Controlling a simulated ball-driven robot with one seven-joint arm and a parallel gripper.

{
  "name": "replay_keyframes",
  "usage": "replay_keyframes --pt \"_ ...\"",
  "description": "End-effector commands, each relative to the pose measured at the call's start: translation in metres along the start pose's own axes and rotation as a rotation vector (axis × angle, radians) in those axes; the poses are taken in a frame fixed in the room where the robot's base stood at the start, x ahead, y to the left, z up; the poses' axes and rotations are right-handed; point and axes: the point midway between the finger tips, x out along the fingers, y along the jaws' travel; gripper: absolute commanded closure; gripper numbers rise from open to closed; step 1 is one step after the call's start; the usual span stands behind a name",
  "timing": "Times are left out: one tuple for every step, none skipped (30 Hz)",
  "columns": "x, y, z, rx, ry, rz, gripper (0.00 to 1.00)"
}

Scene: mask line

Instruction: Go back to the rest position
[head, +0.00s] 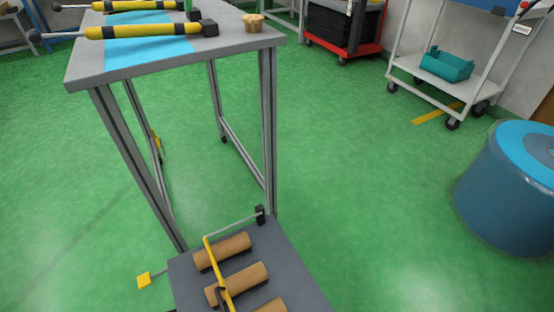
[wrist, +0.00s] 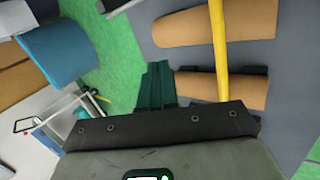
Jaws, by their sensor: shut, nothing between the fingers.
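My gripper (wrist: 156,86) shows in the wrist view as dark green fingers, shut together with nothing between them. In that view the fingers are beside a grey platform (wrist: 293,95) bearing brown rolls (wrist: 215,27) and a yellow bar (wrist: 219,50). I cannot tell whether they touch it. The gripper does not show in the head view. There the same kind of grey platform (head: 290,265) is low at the bottom centre, with brown rolls (head: 222,251) and a yellow bar (head: 214,262) across them.
A grey table (head: 243,42) at the upper left bears yellow-and-black tools (head: 150,30) on a blue mat (head: 130,52) and a small tan object (head: 253,22). A blue drum (head: 505,200) stands at the right. A trolley with a teal bin (head: 446,66) is behind. The green floor between is clear.

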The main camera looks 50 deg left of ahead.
Motion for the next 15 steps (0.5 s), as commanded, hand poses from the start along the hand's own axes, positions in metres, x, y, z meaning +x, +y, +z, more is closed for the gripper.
replay_keyframes --pt "0.022 0.02 0.025 0.093 -0.068 -0.079 1.0" --pt "0.032 0.03 0.038 0.143 -0.1 -0.123 1.0" --pt "0.044 0.043 0.057 0.211 -0.138 -0.178 1.0" --pt "0.053 0.052 0.072 0.265 -0.165 -0.218 1.0" --pt "0.061 0.061 0.087 0.319 -0.189 -0.255 1.0" --pt "0.07 0.072 0.108 0.392 -0.217 -0.302 1.0" --pt "0.076 0.081 0.124 0.449 -0.235 -0.334 1.0" --pt "0.081 0.088 0.142 0.505 -0.252 -0.364 1.0" --pt "0.086 0.098 0.165 0.583 -0.271 -0.4 1.0" --pt "0.089 0.104 0.183 0.639 -0.283 -0.424 1.0" --pt "0.091 0.109 0.2 0.693 -0.293 -0.444 1.0" --pt "0.092 0.116 0.222 0.763 -0.303 -0.466 1.0" --pt "0.092 0.12 0.237 0.81 -0.308 -0.48 1.0" --pt "0.092 0.123 0.251 0.853 -0.313 -0.49 1.0" --pt "0.09 0.127 0.269 0.908 -0.318 -0.5 1.0"
